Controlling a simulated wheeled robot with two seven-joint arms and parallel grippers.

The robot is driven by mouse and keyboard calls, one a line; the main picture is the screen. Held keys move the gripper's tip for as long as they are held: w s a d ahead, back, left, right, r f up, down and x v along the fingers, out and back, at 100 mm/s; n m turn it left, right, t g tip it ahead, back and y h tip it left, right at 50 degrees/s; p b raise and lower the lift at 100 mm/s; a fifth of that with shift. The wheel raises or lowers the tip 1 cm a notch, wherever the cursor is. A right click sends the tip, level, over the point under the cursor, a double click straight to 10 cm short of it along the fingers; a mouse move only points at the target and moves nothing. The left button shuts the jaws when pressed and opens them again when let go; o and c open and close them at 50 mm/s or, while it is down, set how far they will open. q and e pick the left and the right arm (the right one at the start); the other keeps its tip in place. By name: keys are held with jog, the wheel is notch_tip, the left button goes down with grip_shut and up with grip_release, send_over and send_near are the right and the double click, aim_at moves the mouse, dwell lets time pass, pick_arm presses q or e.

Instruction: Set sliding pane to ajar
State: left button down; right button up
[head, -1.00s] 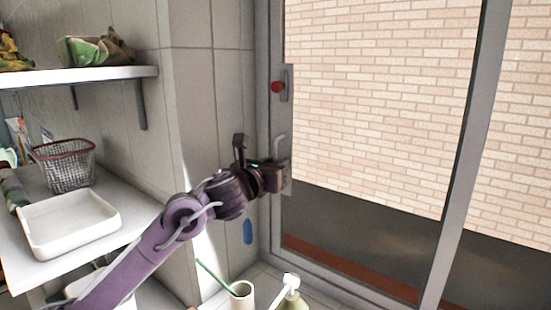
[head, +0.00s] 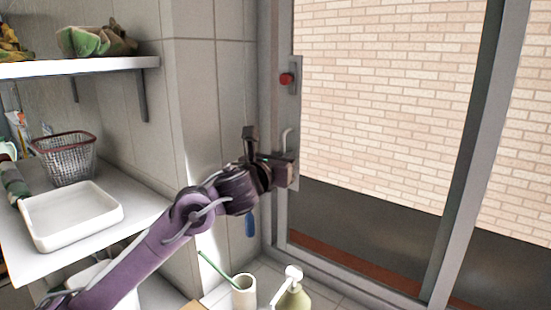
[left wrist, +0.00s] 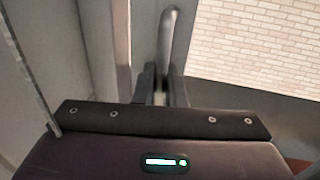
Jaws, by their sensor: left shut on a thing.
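The sliding pane (head: 395,120) is a large glass panel in a grey metal frame, with a brick wall showing through it. Its left stile carries a bent metal handle (head: 287,137) and a red knob (head: 287,79) above it. My left gripper (head: 291,168) is shut on the handle's lower part. In the left wrist view the handle (left wrist: 168,35) rises from between the two fingers (left wrist: 162,86). The fingers hide the gripped part. A grey jamb (head: 268,120) stands just left of the pane's stile. My right gripper is not in view.
At left, a shelf (head: 80,68) is above a counter holding a wire basket (head: 66,160) and a white tray (head: 72,216). A cup (head: 243,291) with a green stick and a pump bottle (head: 293,294) stand below the gripper. A blue object (head: 250,225) hangs on the wall.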

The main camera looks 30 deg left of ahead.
aim_at(316, 158)
pick_arm(q)
jog(key=d, duration=0.5)
jog(key=d+b, duration=0.1)
jog(key=d, duration=0.1)
jog(key=shift+s+d, duration=0.3)
jog(key=shift+a, duration=0.1)
jog(key=c, duration=1.6)
grip_release()
jog(key=shift+a, duration=0.15)
jog(key=s, duration=0.5)
jog(key=s+d, duration=0.1)
jog(key=s, duration=0.1)
jog(key=shift+s, duration=0.4)
